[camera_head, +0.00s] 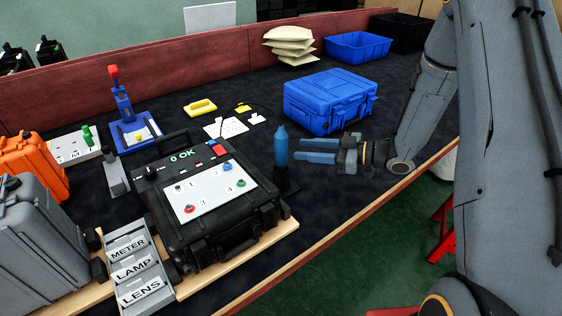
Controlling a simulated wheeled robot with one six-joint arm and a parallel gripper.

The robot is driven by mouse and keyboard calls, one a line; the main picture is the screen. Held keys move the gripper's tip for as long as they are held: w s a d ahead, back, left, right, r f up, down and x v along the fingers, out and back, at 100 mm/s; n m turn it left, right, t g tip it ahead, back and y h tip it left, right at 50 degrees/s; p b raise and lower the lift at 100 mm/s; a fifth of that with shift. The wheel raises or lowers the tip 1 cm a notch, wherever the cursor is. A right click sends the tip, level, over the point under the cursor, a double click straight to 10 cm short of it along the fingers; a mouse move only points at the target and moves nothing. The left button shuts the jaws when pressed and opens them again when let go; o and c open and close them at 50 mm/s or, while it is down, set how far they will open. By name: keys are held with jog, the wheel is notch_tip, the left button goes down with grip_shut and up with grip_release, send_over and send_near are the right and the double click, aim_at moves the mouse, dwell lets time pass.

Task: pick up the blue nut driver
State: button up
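The blue nut driver (281,146) stands upright, with its blue handle up, in a small black holder (287,186) just right of the black case. Its lower shaft is hidden from view. My gripper (298,149) comes in level from the right, its two blue fingers pointing left at the handle. The fingers look apart, with a gap between them, and nothing shows between them. Their tips are close to the handle's right side; whether they touch it I cannot tell.
A black case (240,222) with a white numbered panel stands left of the holder. A blue toolbox (330,101) stands behind my gripper. A tray labelled METER, LAMP, LENS (137,262) is at front left. Dark mat lies clear between my gripper and the wooden front edge (330,231).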

aim_at(286, 165)
jog(key=s+a+g+y, duration=0.1)
jog(key=a, duration=0.1)
jog(key=s+a+n+y+p, duration=0.1)
jog(key=a, duration=0.1)
jog(key=s+a+g, duration=0.1)
jog(key=a, duration=0.1)
jog(key=shift+a+f+n+g+y, duration=0.2)
jog(key=shift+a+n+g+y, duration=0.1)
jog(key=shift+y, duration=0.1)
jog(key=a+p, duration=0.1)
jog(key=a, duration=0.1)
jog(key=w+a+p, duration=0.1)
jog(key=a, duration=0.2)
jog(key=shift+w+a+r, duration=0.1)
jog(key=shift+w+r, duration=0.05)
jog(key=shift+r, duration=0.05)
grip_shut()
